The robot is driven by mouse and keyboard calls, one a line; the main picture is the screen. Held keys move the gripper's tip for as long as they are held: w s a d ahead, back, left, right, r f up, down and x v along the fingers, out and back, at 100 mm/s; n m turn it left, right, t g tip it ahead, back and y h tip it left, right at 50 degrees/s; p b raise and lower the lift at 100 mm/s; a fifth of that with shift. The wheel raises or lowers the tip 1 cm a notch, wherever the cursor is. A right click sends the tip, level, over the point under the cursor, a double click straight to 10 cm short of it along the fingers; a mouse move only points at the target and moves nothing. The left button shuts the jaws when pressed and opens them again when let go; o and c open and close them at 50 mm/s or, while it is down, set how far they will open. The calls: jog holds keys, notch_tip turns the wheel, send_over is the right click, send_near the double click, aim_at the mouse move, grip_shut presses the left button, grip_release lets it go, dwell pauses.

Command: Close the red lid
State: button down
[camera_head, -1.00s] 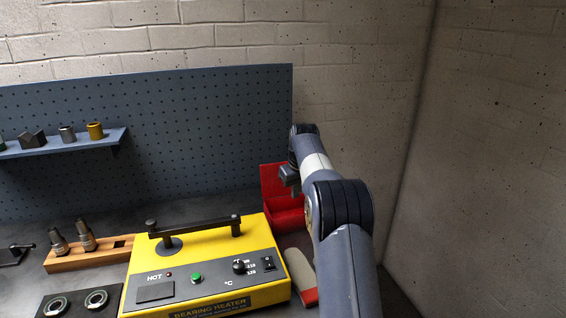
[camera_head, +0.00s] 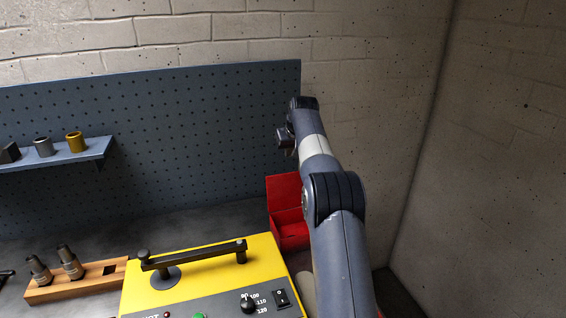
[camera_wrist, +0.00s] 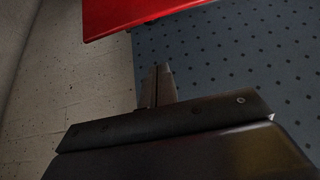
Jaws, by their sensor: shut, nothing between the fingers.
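The red lid (camera_head: 284,190) stands open and roughly upright at the back of the red box (camera_head: 291,238), in the head view. The box interior shows partly, and my arm hides its right side. My gripper (camera_head: 283,138) is above the lid, against the pegboard, apart from it in the picture. In the wrist view, my gripper's fingers (camera_wrist: 157,86) are together and empty. A red surface (camera_wrist: 140,14), likely of the lid or box, crosses the top of that view, apart from the fingertips.
A yellow bearing heater (camera_head: 212,270) with a black bar on top stands left of the red box. A wooden block (camera_head: 75,282) holding metal parts is further left. The blue pegboard (camera_head: 200,130) rises behind, with a shelf (camera_head: 60,155). A concrete wall (camera_head: 490,170) is on the right.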

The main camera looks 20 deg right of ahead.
aim_at(290, 189)
jog(key=shift+w, duration=0.25)
jog(key=p+x, duration=0.4)
jog(key=x, duration=0.6)
jog(key=shift+s+a+r+b, duration=0.1)
jog(key=shift+s+b, duration=0.15)
jog(key=shift+s, duration=0.5)
jog(key=shift+s+d+r+b, duration=0.15)
jog(key=shift+s+b, duration=0.15)
jog(key=shift+s, duration=0.4)
jog(key=shift+s+a+r+b, duration=0.15)
jog(key=shift+s+b, duration=0.1)
jog(key=shift+s, duration=0.5)
jog(key=shift+s+f+b, duration=0.15)
jog(key=shift+s+b, duration=0.1)
jog(key=shift+b, duration=0.6)
